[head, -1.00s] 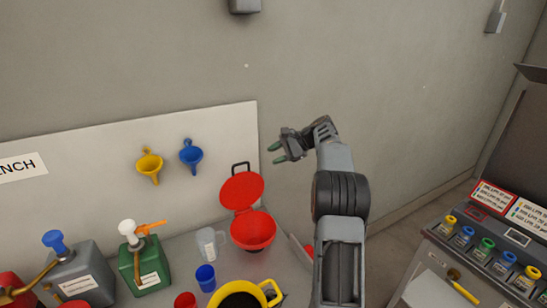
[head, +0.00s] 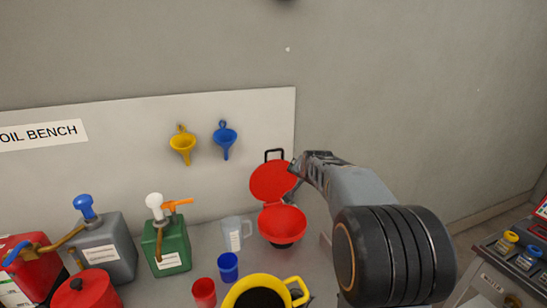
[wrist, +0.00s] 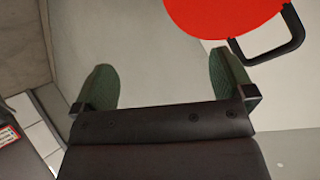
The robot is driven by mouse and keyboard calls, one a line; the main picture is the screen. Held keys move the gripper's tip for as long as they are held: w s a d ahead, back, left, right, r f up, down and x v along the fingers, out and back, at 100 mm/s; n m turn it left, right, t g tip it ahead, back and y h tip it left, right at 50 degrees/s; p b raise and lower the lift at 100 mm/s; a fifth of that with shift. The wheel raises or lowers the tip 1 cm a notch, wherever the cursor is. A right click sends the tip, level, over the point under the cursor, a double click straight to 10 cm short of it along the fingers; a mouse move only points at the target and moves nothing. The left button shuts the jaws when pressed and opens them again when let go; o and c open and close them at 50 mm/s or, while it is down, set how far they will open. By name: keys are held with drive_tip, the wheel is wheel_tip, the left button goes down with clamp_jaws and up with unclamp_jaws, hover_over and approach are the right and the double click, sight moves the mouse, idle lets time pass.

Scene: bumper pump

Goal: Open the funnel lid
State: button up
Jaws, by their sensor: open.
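A red funnel (head: 283,224) stands at the back of the bench. Its round red lid (head: 273,182) is hinged up and leans back towards the white backboard, with a black handle (head: 275,154) at its top edge. My gripper (head: 299,176) is just right of the raised lid in the head view; its fingers are hard to make out there. In the wrist view my gripper (wrist: 163,88) is open and empty, its green fingertips wide apart. The lid (wrist: 225,12) and its black handle (wrist: 275,48) show at the top right, beyond the right fingertip.
A clear measuring jug (head: 235,233), a blue cup (head: 228,266), a red cup (head: 204,292) and a yellow container (head: 268,284) stand near the funnel. A green can (head: 167,249) is further left. Small yellow (head: 183,145) and blue (head: 225,140) funnels hang on the backboard.

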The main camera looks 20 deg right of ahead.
drive_tip(key=n+t, duration=0.2)
drive_tip(key=n+t+y, duration=0.3)
drive_tip(key=n+t, duration=0.3)
drive_tip(key=n, duration=0.2)
approach(275, 150)
drive_tip(key=w+p, duration=0.1)
drive_tip(key=w, duration=0.5)
drive_tip(key=w+p, duration=0.2)
drive_tip(key=w, duration=0.4)
drive_tip(key=shift+w+f, duration=0.2)
drive_tip(key=shift+c, duration=0.5)
